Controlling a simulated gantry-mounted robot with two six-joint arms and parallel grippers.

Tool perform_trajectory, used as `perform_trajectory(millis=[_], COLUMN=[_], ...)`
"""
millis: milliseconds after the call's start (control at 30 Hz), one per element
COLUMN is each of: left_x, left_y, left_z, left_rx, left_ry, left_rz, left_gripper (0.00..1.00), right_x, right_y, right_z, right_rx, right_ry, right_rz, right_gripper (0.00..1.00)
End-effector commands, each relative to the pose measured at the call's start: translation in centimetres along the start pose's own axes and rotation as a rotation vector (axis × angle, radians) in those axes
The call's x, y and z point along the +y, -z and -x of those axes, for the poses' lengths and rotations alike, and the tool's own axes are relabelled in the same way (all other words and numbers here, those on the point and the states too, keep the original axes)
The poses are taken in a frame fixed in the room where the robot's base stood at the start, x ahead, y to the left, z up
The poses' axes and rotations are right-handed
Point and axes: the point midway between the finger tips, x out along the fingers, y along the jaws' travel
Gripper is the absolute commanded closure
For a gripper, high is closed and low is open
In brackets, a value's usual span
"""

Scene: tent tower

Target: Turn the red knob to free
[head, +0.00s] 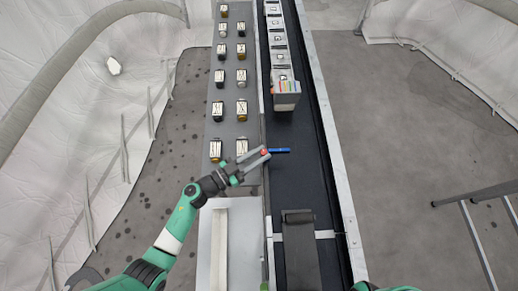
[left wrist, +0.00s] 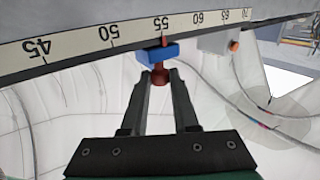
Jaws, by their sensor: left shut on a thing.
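The red knob (left wrist: 159,76) sits between the fingertips of my left gripper (left wrist: 160,82) in the left wrist view, just below a blue block (left wrist: 158,53). A thin red pointer (left wrist: 164,38) rises above the block near the 55 mark of a cream scale (left wrist: 110,33) numbered from 45 to 70. In the head view the red knob (head: 264,152) shows as a small red spot at the tips of my left gripper (head: 262,155), beside the blue piece (head: 279,150). My left gripper is shut on the knob. My right gripper is not in view.
A grey panel (head: 230,75) at left carries two columns of small labelled blocks. A dark channel (head: 310,140) with a pale right edge runs lengthwise beside it, with a grey box (head: 286,100) further up. Grey floor lies right.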

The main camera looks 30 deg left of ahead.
Motion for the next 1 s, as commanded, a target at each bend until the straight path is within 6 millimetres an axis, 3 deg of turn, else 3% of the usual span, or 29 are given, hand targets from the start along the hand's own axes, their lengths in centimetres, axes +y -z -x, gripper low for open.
perform_trajectory(millis=[367,400,567,1000], left_x=[0.06,0.06,0.06,0.06], left_y=[0.08,0.08,0.05,0.01], left_z=[0.0,0.0,0.01,0.12], left_rx=[0.001,0.001,0.0,-0.001], left_ry=[0.045,0.045,0.044,0.044], left_rz=[-0.001,-0.001,-0.001,0.0], left_gripper=[1.0,0.7,0.42,0.42], right_x=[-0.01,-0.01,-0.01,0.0], right_y=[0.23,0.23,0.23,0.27], right_z=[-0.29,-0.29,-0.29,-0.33], right_rx=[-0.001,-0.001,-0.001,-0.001], right_ry=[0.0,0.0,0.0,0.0], right_rz=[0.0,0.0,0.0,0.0], right_gripper=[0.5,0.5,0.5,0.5])
